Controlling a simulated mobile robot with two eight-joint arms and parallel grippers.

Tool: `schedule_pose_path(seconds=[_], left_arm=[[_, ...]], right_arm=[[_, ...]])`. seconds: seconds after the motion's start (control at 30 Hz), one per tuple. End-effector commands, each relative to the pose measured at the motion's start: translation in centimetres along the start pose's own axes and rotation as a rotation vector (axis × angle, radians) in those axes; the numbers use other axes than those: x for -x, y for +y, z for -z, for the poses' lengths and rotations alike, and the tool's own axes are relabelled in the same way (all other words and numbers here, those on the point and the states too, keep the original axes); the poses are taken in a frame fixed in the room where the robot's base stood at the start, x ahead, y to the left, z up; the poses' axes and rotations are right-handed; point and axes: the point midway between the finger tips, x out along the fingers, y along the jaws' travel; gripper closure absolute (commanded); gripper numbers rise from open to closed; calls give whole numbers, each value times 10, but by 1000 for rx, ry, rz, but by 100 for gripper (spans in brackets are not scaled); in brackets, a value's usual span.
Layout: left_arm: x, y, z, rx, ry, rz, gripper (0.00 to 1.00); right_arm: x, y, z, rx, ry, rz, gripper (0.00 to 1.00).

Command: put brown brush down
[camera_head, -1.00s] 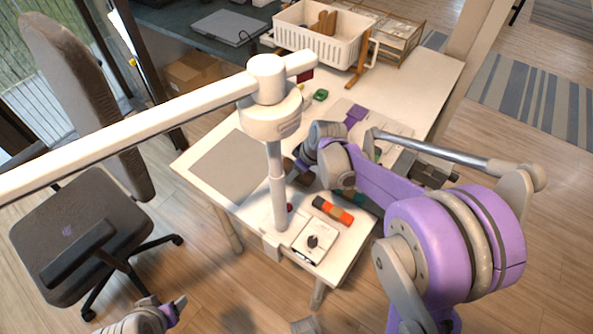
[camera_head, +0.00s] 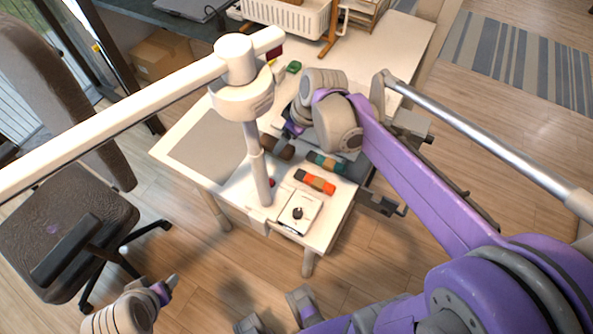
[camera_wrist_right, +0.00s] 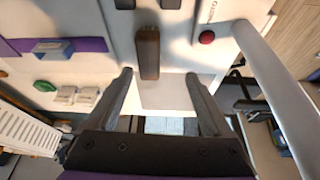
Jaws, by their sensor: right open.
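The brown brush (camera_wrist_right: 148,52) lies on the white table (camera_wrist_right: 180,52), ahead of my right gripper (camera_wrist_right: 158,78) in the right wrist view. The two right fingers are spread, with nothing between them, and the brush appears clear of them. In the head view a dark brown piece (camera_head: 277,147), likely the same brush, lies just right of the lamp pole. My right wrist hangs above the table there and hides its own fingers. My left gripper (camera_head: 165,290) is low at the left, off the table and over the floor; its jaws are too small to judge.
A white lamp (camera_head: 258,165) rises from the table's front part, its arm reaching left. An orange and black piece (camera_head: 316,182), a green one (camera_head: 327,162) and a white box with a black knob (camera_head: 298,212) lie near. A white basket (camera_head: 290,17) stands at the back.

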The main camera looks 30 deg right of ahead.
Motion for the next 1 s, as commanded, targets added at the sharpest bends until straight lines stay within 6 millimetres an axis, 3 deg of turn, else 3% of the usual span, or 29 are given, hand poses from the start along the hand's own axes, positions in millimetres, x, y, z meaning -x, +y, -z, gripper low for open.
schedule_pose_path(seconds=[0.03,0.2,0.4,0.5,0.67,1.0], left_arm=[[0,0,0,0,0,0,35],[0,0,0,0,0,0,35],[0,0,0,0,0,0,35],[0,0,0,0,0,0,35],[0,0,0,0,0,0,35],[6,0,4,0,3,0,35]], right_arm=[[3,-19,-13,-32,-5,-14,16],[8,-70,-62,-188,-2,-87,16],[3,-107,-114,-335,32,-152,16],[-1,-116,-130,-384,50,-171,16],[-3,-120,-139,-417,62,-182,16],[3,-119,-135,-418,65,-183,16]])
